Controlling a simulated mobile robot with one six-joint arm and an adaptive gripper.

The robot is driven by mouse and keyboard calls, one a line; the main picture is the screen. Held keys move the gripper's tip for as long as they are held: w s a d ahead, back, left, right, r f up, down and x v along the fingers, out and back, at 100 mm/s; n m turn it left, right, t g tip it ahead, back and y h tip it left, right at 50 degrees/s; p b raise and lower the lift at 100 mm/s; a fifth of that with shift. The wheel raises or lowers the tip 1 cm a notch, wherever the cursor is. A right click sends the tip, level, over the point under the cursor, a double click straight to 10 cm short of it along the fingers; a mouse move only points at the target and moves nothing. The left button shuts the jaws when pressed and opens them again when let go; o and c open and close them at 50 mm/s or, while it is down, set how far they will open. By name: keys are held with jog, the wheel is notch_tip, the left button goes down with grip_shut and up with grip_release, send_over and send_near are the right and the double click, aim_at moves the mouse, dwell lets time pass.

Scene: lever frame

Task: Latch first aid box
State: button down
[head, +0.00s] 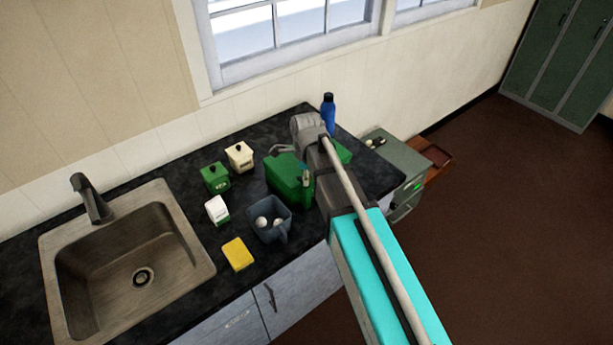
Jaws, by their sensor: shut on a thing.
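The green first aid box (284,178) stands on the dark counter, right of the canisters. My arm crosses in front of it and hides its right part. More green surface shows beyond the arm, but I cannot tell whether it is the lid or the body. My gripper (284,150) is at the top of the box, mostly hidden behind my wrist. It is shut on part of the box; I cannot tell which part. The latch is not clearly visible.
On the counter (190,260) are a green canister (215,178), a cream canister (239,157), a white carton (217,209), a grey mug (269,222) holding white round things, and a yellow sponge (238,254). A sink (125,260) is left. A blue bottle (328,114) stands behind my wrist.

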jog(key=shift+m, duration=0.3)
jog(key=shift+c, duration=2)
grip_release()
jog(key=shift+n, duration=0.4)
